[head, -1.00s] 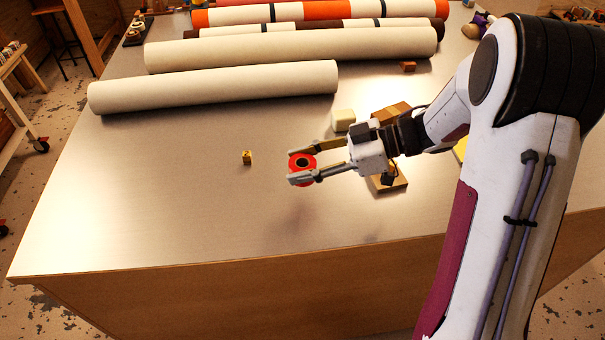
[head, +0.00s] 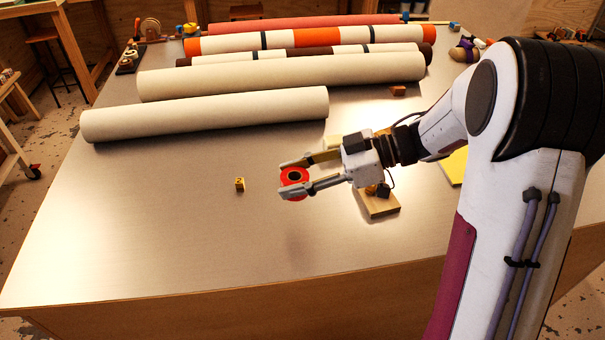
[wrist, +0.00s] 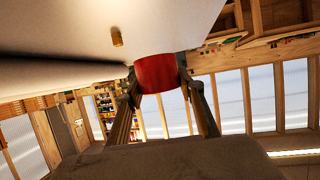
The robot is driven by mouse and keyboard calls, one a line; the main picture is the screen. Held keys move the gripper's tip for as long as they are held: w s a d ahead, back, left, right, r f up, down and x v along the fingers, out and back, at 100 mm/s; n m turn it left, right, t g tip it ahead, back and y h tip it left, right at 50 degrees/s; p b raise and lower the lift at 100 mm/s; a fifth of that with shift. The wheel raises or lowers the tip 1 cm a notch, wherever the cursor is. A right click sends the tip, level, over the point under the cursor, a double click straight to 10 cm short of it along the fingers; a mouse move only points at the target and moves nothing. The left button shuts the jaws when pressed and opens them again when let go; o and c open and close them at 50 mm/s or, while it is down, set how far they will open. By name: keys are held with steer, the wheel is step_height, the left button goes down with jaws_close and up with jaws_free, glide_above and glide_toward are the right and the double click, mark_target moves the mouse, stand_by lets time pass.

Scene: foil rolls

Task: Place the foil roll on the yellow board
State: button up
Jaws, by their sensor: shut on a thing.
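My gripper (head: 297,176) is shut on a small red foil roll (head: 291,177) with a dark hole in its end. It holds the roll above the metal table, left of the wooden block. In the wrist view the red roll (wrist: 157,72) sits between the two fingertips. The yellow board (head: 456,166) shows only in part in the head view, right of my gripper. My arm hides the rest of it.
Long cream rolls (head: 205,114) and striped rolls lie across the back of the table (head: 130,220). A wooden block (head: 380,205) lies below my wrist. The front left of the table is clear.

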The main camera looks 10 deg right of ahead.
steer(key=shift+d, duration=0.1)
steer(key=w+d+m+t+h, duration=0.2)
steer(key=w+d+m+t, duration=0.25)
steer(key=d, duration=0.75)
steer(key=w+d+m+t+h, duration=0.25)
steer(key=w+d, duration=0.25)
steer(key=d, duration=0.7)
steer(key=r+m+t+h, duration=0.1)
steer(key=m+t+h, duration=0.4)
steer(key=m+h, duration=0.4)
glide_above(460, 156)
steer(key=shift+r, duration=0.15)
steer(key=shift+f, duration=3.15)
steer(key=shift+f, duration=1.85)
steer(key=shift+f, duration=0.1)
